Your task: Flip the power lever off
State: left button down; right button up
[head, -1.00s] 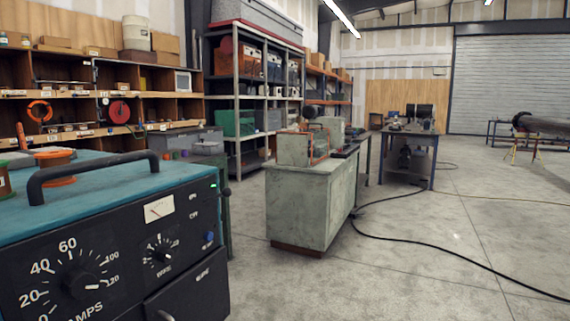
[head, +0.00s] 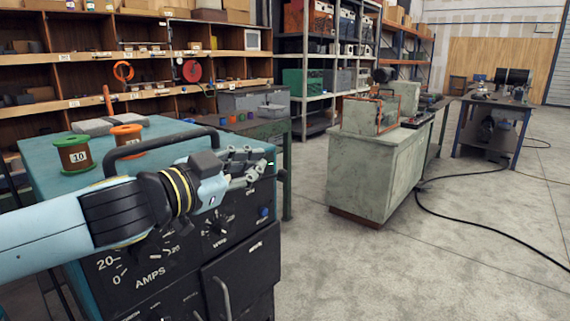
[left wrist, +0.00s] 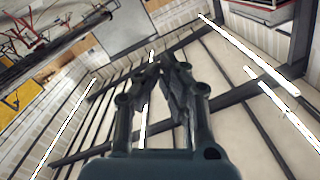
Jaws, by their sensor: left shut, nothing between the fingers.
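The teal and black welding machine (head: 240,250) stands at the lower left in the head view, with an AMPS dial, a smaller dial and a blue knob (head: 263,211) on its front. A small dark knob (head: 282,175) sticks out at its right edge; I cannot tell if it is the power lever. My left gripper (head: 252,164) is in front of the upper part of the panel, by a small green light (head: 271,162), and hides part of the panel. It is shut and empty; its fingers (left wrist: 164,64) meet in the left wrist view. My right gripper is not in view.
Two spools, one green (head: 72,153) and one orange (head: 127,138), stand on the machine's top beside its black handle (head: 160,143). A grey-green cabinet (head: 378,172) stands to the right. The floor (head: 320,270) between is clear; a black cable (head: 455,218) lies further right.

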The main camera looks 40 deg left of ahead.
pick_arm(q)
send_over(272, 177)
jog(key=s+d, duration=0.3)
jog(key=d, duration=0.2)
notch_tip(272, 177, down, 3)
jog(key=shift+w+f, duration=0.25)
jog(key=shift+f, duration=0.3)
jog(key=shift+f+b, duration=0.1)
jog(key=shift+b, duration=0.2)
jog(key=shift+d+f+m, duration=0.15)
jog(key=shift+f+m, duration=0.05)
jog(key=shift+m, duration=0.1)
